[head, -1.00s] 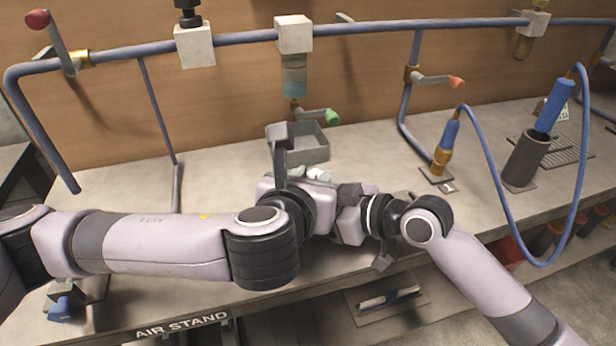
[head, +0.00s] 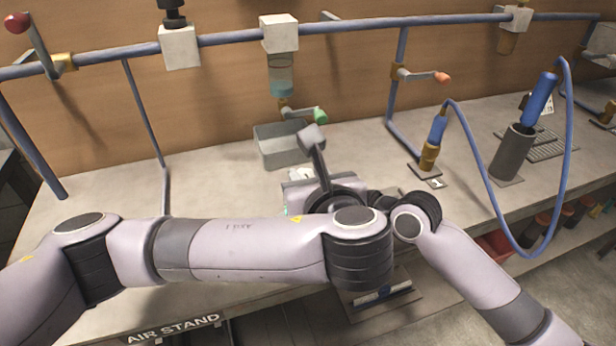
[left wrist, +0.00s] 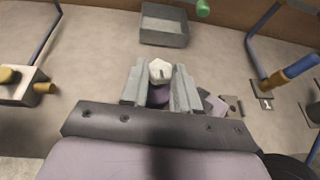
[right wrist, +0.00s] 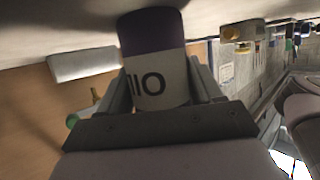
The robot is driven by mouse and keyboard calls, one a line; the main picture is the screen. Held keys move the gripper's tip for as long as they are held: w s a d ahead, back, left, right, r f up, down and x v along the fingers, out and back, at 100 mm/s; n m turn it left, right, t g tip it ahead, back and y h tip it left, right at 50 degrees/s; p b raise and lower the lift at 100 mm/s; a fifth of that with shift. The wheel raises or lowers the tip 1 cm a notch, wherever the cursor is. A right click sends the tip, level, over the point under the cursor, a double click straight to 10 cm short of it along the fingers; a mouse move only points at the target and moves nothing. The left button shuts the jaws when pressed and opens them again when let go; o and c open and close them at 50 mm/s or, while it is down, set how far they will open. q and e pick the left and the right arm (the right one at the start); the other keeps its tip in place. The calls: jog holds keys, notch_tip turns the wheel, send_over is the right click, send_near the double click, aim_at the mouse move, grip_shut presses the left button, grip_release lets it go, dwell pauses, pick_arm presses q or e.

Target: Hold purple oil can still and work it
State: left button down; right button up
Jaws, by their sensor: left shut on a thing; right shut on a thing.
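The purple oil can (right wrist: 155,70) has a purple body and a white band with dark lettering. In the right wrist view it stands between the two fingers of my right gripper (right wrist: 165,88), which is shut on its body. In the left wrist view a white faceted top with purple below it (left wrist: 158,95) sits between the fingers of my left gripper (left wrist: 160,88), which is shut on it. In the head view my arms hide most of the can and my right gripper.
A grey open bin (head: 290,145) stands behind my grippers, below a green-handled valve (head: 318,115). A blue pipe rail (head: 350,28) runs along the back. To the right are a blue tool (head: 437,130), a dark cup (head: 512,150) and a hanging blue hose (head: 490,195).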

pick_arm(q)
jog(key=c, duration=1.1)
grip_release()
jog(key=shift+s+d+r, duration=0.1)
jog(key=shift+d+r, duration=0.05)
jog(key=shift+r, duration=0.8)
jog(key=shift+d+r, duration=0.1)
jog(key=shift+r, duration=0.85)
notch_tip(320, 180, up, 6)
jog(key=shift+a, duration=0.25)
jog(key=shift+r, duration=0.1)
